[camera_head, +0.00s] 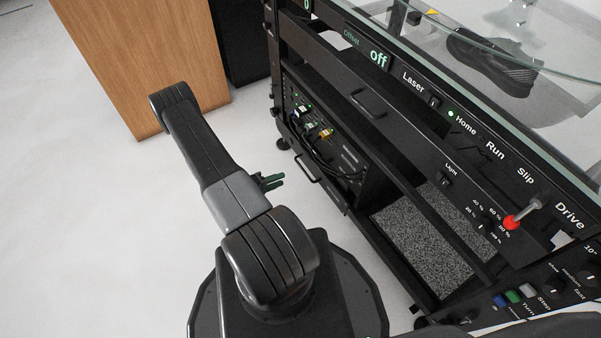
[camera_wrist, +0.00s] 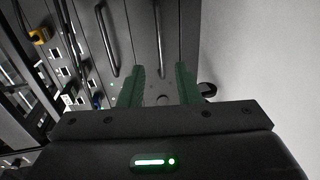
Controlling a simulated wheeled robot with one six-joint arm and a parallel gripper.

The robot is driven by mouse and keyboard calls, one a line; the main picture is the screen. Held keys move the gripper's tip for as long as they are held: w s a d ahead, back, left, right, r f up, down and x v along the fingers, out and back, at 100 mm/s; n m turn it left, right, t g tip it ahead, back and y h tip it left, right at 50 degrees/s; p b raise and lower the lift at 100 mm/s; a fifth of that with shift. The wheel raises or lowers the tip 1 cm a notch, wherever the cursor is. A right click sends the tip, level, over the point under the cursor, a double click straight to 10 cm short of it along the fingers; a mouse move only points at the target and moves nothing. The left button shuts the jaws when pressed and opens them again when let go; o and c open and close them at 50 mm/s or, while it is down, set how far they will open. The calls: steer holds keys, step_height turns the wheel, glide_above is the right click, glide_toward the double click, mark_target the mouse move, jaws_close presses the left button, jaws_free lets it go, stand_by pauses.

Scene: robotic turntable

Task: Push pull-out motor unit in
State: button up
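The turntable's black cabinet (camera_head: 408,160) fills the right of the head view. A low black unit with ports and cables (camera_head: 325,140) sits in its left bay; its lower front has a bar handle (camera_head: 306,168). I cannot tell for sure which part is the motor unit or how far it sticks out. My gripper (camera_head: 272,182) is left of this low unit, apart from it in the head view. In the wrist view its green fingers (camera_wrist: 160,88) are open with nothing between them. Dark panels with bar handles (camera_wrist: 157,38) and (camera_wrist: 107,40) lie beyond them.
Another dark front with a handle (camera_head: 368,104) is higher on the cabinet. A control panel with a red-tipped lever (camera_head: 512,221) is at right, below a glass top (camera_head: 480,45). A wooden block (camera_head: 145,60) stands at the upper left. The pale floor at left is clear.

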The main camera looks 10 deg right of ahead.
steer(key=b+x, duration=0.2)
steer(key=x, duration=0.8)
jaws_close()
